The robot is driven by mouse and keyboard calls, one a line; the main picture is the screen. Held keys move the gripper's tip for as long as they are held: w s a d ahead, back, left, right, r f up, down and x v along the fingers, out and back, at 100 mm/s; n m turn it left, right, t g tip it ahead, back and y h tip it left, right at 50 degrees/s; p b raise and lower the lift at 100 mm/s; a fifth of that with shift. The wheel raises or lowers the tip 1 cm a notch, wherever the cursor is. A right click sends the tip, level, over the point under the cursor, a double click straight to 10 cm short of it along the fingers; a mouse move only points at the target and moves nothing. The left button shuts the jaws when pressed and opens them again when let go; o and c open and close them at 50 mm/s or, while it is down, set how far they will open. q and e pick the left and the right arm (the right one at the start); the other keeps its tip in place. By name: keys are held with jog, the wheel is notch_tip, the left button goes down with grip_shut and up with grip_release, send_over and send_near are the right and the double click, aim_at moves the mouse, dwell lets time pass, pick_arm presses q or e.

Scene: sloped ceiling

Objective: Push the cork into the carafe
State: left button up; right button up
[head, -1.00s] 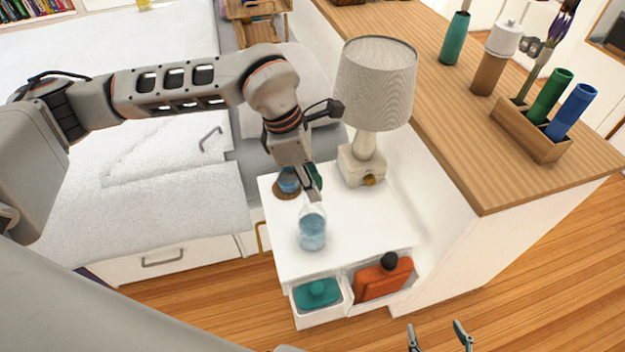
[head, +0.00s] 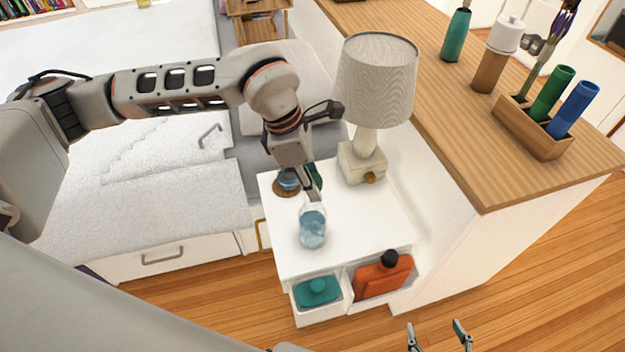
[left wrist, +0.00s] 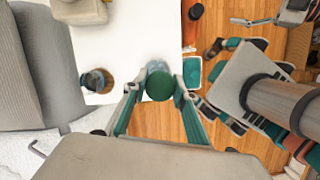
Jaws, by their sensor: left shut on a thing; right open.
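The carafe (head: 312,233) is clear glass with bluish water. It stands upright on the white bedside table, and its narrow neck rises to my left gripper (head: 313,196). In the left wrist view, a round green top, which I take to be the cork (left wrist: 160,85), lies between my left fingers. The carafe's glass (left wrist: 157,66) shows just behind it. My left gripper is shut on the cork, at the carafe's mouth. How deep the cork sits is hidden. My right gripper (head: 440,335) is open and empty at the bottom edge of the head view, away from the table.
The white bedside table (head: 375,228) holds a lamp (head: 374,85) and a glass (head: 288,180) on a round brown coaster (head: 285,190) behind the carafe. Below are a teal lidded box (head: 317,290) and an orange bottle (head: 382,275). A wooden-topped counter (head: 480,150) stands right.

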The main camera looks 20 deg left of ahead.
pick_arm(q)
jog(key=shift+f+b, duration=0.35)
jog(key=shift+f, duration=0.9)
dwell(1.8)
jog(key=o, duration=0.8)
jog(key=shift+o, duration=0.6)
jog(key=o, duration=0.4)
jog(key=shift+r, duration=0.2)
jog(key=shift+r+p, duration=1.85)
jog(key=shift+r, duration=1.05)
